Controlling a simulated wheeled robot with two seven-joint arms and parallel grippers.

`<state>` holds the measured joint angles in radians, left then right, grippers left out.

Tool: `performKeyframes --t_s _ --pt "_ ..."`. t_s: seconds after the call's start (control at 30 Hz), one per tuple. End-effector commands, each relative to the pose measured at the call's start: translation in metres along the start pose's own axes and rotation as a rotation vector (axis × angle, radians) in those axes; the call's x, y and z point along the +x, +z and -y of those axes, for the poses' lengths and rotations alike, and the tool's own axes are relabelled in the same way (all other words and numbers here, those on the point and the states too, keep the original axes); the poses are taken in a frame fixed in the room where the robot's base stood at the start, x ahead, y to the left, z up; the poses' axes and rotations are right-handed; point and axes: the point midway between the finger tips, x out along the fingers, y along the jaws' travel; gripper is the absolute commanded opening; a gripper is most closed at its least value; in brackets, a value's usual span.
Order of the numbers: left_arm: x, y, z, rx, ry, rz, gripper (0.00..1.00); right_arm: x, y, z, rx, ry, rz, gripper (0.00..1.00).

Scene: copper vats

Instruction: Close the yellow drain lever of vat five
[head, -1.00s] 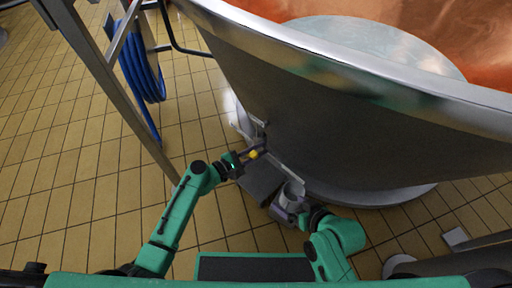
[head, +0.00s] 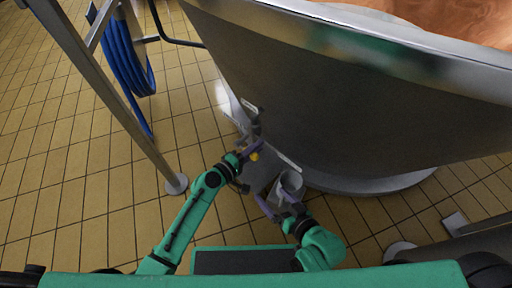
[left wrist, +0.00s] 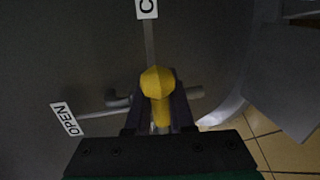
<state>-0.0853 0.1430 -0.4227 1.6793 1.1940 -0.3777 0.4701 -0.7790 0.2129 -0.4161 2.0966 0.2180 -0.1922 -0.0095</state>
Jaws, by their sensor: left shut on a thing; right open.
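The yellow drain lever (head: 254,156) is at the lower left of the big steel vat (head: 350,110). In the left wrist view its round yellow knob and handle (left wrist: 157,82) sit between the fingers of my left gripper (left wrist: 159,108). That gripper (head: 249,154) is shut on the lever. My right gripper (head: 277,201) is open, beside a grey cylindrical vessel (head: 291,182) below the vat.
A metal post with a round foot (head: 176,184) stands left of my left arm. A coiled blue hose (head: 130,60) hangs behind it. A grey cylindrical part (head: 470,244) lies at the lower right. Tiled floor (head: 60,150) is clear at the left.

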Motion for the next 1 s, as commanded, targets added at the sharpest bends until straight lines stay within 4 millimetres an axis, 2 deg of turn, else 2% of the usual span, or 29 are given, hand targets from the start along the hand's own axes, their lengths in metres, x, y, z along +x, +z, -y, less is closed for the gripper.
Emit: performKeyframes --t_s 0.63,0.67,0.7,0.73,1.0 --pt "0.0011 0.0032 0.0042 0.052 -0.003 -0.003 0.0 0.002 0.0025 -0.0014 0.002 0.0 -0.009 1.0" --pt "0.0011 0.0032 0.0043 0.052 -0.003 -0.003 0.32 0.002 0.0025 -0.0014 0.002 0.0 -0.009 1.0" --pt "0.001 0.003 0.0043 0.051 -0.003 -0.003 0.48 0.0021 0.0026 -0.0014 0.002 0.0 -0.009 1.0" --pt "0.001 0.0029 0.0043 0.051 -0.003 -0.004 0.51 0.0021 0.0027 -0.0014 0.002 0.0 -0.008 1.0" --pt "0.0005 0.0011 0.0038 0.051 -0.002 -0.007 0.51 0.0021 0.003 -0.0014 0.002 0.0 -0.007 1.0"
